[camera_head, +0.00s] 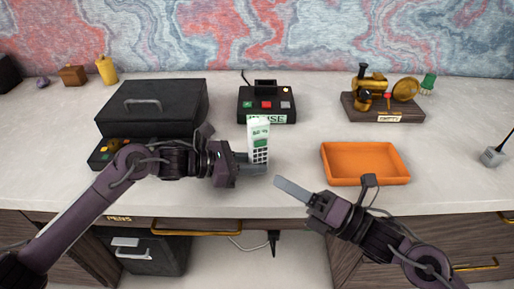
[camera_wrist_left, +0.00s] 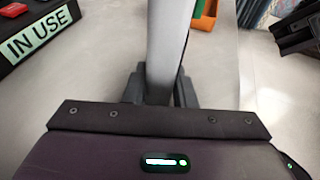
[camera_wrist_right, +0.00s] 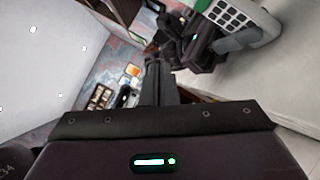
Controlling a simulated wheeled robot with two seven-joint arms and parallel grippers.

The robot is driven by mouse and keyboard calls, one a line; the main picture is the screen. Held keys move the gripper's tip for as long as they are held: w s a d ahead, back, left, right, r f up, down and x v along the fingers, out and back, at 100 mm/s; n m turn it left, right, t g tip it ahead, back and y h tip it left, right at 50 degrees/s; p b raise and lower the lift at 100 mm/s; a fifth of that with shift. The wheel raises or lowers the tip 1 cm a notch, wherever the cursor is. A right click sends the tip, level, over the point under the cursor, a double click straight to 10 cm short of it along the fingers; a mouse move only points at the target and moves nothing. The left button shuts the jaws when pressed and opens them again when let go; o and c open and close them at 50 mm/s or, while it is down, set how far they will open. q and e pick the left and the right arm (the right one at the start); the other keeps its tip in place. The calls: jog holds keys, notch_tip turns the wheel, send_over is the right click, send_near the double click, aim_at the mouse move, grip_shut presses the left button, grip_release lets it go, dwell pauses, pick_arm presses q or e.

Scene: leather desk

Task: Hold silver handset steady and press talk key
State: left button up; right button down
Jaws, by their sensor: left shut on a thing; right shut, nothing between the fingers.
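The silver handset (camera_head: 258,140), pale with a green screen and dark keys, stands upright near the desk's front, in front of the black base. My left gripper (camera_head: 250,166) is shut on its lower part. In the left wrist view the handset (camera_wrist_left: 168,45) rises between the fingers (camera_wrist_left: 160,88). My right gripper (camera_head: 292,189) is shut and empty, to the right of and below the handset, apart from it. The right wrist view shows the handset's keypad (camera_wrist_right: 234,16) at the top right, beyond the shut fingers (camera_wrist_right: 158,75). I cannot make out which key is the talk key.
The black base (camera_head: 266,103) with an "IN USE" sign stands behind the handset. An orange tray (camera_head: 366,181) lies to the right, a black box (camera_head: 150,122) to the left. A brass model (camera_head: 383,100) stands at the back right. Bare desk lies between handset and tray.

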send_near(251, 142)
jog(key=shift+s+x, duration=0.2)
jog(key=shift+x, duration=0.9)
jog(key=shift+s+x, duration=0.2)
jog(key=shift+x, duration=0.9)
jog(key=shift+a+r, duration=0.1)
jog(key=shift+a, duration=0.05)
jog(key=shift+w+a, duration=0.15)
jog(key=shift+w, duration=0.35)
dwell(0.6)
jog(key=shift+s, duration=0.6)
jog(key=s+d, duration=0.2)
jog(key=s, duration=0.3)
jog(key=shift+s, duration=0.35)
